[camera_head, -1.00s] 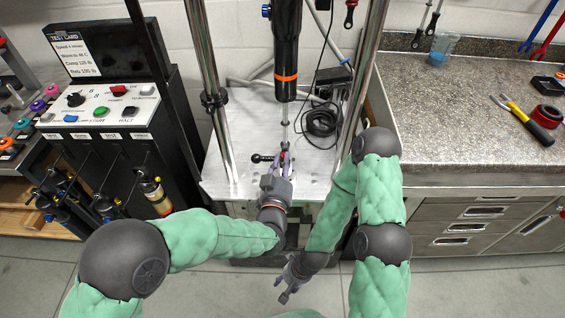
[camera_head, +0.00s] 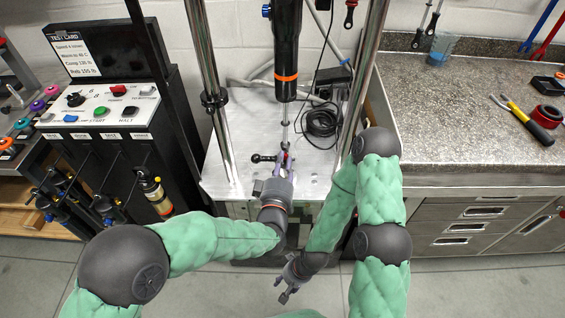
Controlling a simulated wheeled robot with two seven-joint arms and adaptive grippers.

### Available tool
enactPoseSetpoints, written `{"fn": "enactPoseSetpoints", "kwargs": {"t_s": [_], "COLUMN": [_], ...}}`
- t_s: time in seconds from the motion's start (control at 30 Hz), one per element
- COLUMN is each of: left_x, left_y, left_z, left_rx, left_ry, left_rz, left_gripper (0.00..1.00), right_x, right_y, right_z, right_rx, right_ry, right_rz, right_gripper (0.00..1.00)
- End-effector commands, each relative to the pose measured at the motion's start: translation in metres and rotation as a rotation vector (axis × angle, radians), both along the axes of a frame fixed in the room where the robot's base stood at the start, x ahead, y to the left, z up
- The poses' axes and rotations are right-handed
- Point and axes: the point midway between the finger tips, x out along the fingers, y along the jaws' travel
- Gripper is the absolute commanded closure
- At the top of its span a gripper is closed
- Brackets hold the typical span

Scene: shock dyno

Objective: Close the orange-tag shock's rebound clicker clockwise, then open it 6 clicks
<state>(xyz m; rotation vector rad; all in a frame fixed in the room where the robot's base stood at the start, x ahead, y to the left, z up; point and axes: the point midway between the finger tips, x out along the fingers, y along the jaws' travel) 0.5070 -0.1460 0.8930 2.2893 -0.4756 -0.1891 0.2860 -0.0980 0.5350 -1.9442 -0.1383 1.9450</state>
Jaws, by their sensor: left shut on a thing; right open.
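The shock with the orange band (camera_head: 286,78) hangs upright in the dyno between two chrome columns. Its thin rod (camera_head: 285,112) runs down to a small lower mount with a red part (camera_head: 285,147) above the metal base plate. My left gripper (camera_head: 284,163) is at this lower end, shut on a small part there, likely the rebound clicker; its fingers hide most of it. A small black-ended lever (camera_head: 262,158) sticks out left of the fingers. My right gripper (camera_head: 286,288) is low in front of the dyno, open and empty, clear of everything.
A control box (camera_head: 100,108) with buttons and a test card (camera_head: 72,50) stands at left, with several shocks below it. A coiled black cable (camera_head: 322,121) lies on the base plate (camera_head: 222,172). The right counter (camera_head: 460,110) holds pliers (camera_head: 528,120), red tape and a beaker.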

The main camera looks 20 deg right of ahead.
Motion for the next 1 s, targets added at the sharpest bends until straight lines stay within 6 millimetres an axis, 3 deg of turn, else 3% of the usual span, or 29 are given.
{"fn": "enactPoseSetpoints", "kwargs": {"t_s": [0.37,0.9,0.93,1.0], "left_x": [-0.0015,-0.0019,-0.0020,-0.0018], "left_y": [-0.0007,-0.0010,-0.0010,-0.0010], "left_z": [-0.0037,-0.0041,-0.0041,-0.0037], "left_rx": [-0.135,-0.154,-0.153,-0.153], "left_ry": [0.068,0.077,0.078,0.076], "left_rz": [-0.004,-0.004,-0.005,-0.005], "left_gripper": [1.00,1.00,0.71,0.55], "right_x": [0.0000,0.0000,0.0000,0.0000], "right_y": [0.0001,0.0000,0.0000,0.0000], "right_z": [-0.0002,-0.0002,-0.0002,-0.0002], "right_rx": [0.000,0.000,0.000,0.000], "right_ry": [0.000,0.000,0.000,0.000], "right_rz": [0.000,0.000,0.000,0.000], "right_gripper": [0.55,0.55,0.55,0.55]}}
